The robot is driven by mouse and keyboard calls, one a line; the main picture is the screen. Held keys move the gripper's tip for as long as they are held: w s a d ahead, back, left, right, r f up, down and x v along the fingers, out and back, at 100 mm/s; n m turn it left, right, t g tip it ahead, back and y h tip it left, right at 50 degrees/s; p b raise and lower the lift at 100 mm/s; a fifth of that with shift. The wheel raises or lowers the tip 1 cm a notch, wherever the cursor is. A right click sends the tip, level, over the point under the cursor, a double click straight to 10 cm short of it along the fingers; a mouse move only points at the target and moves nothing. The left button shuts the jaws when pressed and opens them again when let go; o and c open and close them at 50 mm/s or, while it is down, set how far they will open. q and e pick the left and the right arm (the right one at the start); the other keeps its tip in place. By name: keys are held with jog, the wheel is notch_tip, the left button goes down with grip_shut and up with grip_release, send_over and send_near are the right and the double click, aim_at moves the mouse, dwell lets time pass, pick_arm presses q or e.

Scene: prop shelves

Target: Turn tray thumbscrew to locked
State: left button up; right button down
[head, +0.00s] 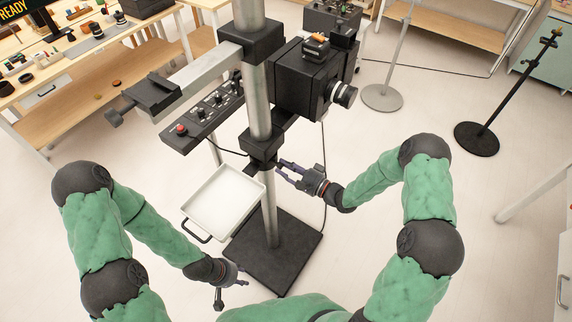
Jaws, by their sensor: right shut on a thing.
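The white tray (233,200) with a dark front handle is mounted beside the metal column (268,205), low on the stand. A black clamp (258,143) sits on the column just above and behind it. My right gripper (280,168) reaches in from the right and is shut at the column, just under this clamp. The tray thumbscrew is between or behind its fingertips and too small and covered to make out; its turn position cannot be told. My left gripper (231,293) is open and empty, low in front of the stand's base, apart from the tray.
A black box-like camera (308,78) with a lens is mounted on the column above my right gripper. A control panel (203,117) with knobs and a red button hangs at left. The black base plate (290,255) stands on open floor. Workbenches stand around the back.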

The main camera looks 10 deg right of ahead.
jog(key=m+p, duration=0.1)
jog(key=m, duration=0.1)
jog(key=m+p, duration=0.1)
jog(key=m, duration=0.2)
jog(key=shift+r+m, duration=0.2)
jog(key=shift+m, duration=0.1)
jog(key=m+p, duration=0.1)
jog(key=m, duration=0.4)
jog(key=shift+m+p, duration=0.3)
jog(key=c, duration=0.9)
grip_release()
jog(key=shift+f, duration=0.1)
jog(key=v, duration=1.2)
jog(key=shift+a, duration=0.1)
